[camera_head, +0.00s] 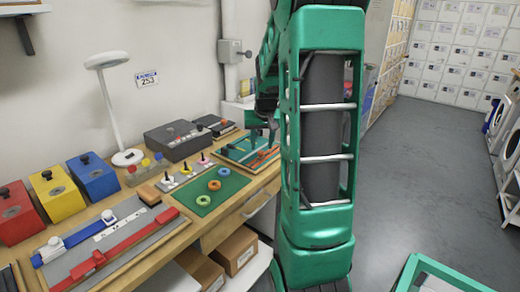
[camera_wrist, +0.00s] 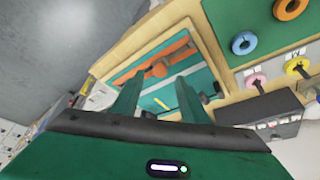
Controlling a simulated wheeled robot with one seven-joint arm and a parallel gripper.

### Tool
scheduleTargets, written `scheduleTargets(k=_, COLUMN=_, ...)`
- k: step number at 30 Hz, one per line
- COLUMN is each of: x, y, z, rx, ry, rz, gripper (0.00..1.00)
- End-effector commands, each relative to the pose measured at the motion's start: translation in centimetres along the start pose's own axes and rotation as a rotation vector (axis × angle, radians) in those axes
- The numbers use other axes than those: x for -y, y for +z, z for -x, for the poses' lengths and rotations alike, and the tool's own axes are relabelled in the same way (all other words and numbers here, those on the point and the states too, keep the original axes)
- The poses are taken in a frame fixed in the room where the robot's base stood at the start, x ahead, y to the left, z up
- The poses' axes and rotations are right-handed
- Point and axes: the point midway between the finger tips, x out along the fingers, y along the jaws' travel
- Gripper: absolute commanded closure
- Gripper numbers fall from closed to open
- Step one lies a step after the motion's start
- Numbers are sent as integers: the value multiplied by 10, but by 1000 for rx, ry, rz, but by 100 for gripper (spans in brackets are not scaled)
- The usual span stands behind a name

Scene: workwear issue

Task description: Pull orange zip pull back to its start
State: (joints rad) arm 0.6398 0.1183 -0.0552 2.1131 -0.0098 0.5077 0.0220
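The zip board (camera_head: 232,153) lies on the bench beside my arm, with teal, grey and orange strips. In the wrist view the same board (camera_wrist: 206,52) has a wooden frame. An orange strip (camera_wrist: 176,51) runs across it, and a small orange piece, which looks like the orange zip pull (camera_wrist: 159,69), shows just beyond my fingertips. My gripper (camera_wrist: 160,77) is open, its two green fingers apart with nothing seen between them. It points at the board; I cannot tell whether it touches it. In the head view my arm partly hides the board.
A green mat (camera_head: 211,194) with several coloured rings lies nearer on the bench. A dark grey box (camera_head: 177,140) and a white lamp (camera_head: 113,110) stand toward the wall. Red and blue slider tracks (camera_head: 110,243) are at the front left. The floor at right is mostly clear.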

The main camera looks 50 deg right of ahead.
Motion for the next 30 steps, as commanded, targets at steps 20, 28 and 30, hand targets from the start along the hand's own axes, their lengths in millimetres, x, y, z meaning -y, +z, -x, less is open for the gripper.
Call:
scheduleTargets(k=20, x=2, y=1, z=-34, rx=0, ry=-1, rz=2, gripper=70)
scheduleTargets(k=28, x=2, y=1, z=-33, rx=0, ry=-1, rz=2, gripper=100)
scheduleTargets(k=30, x=2, y=1, z=-33, rx=-1, ry=-1, rz=0, gripper=100)
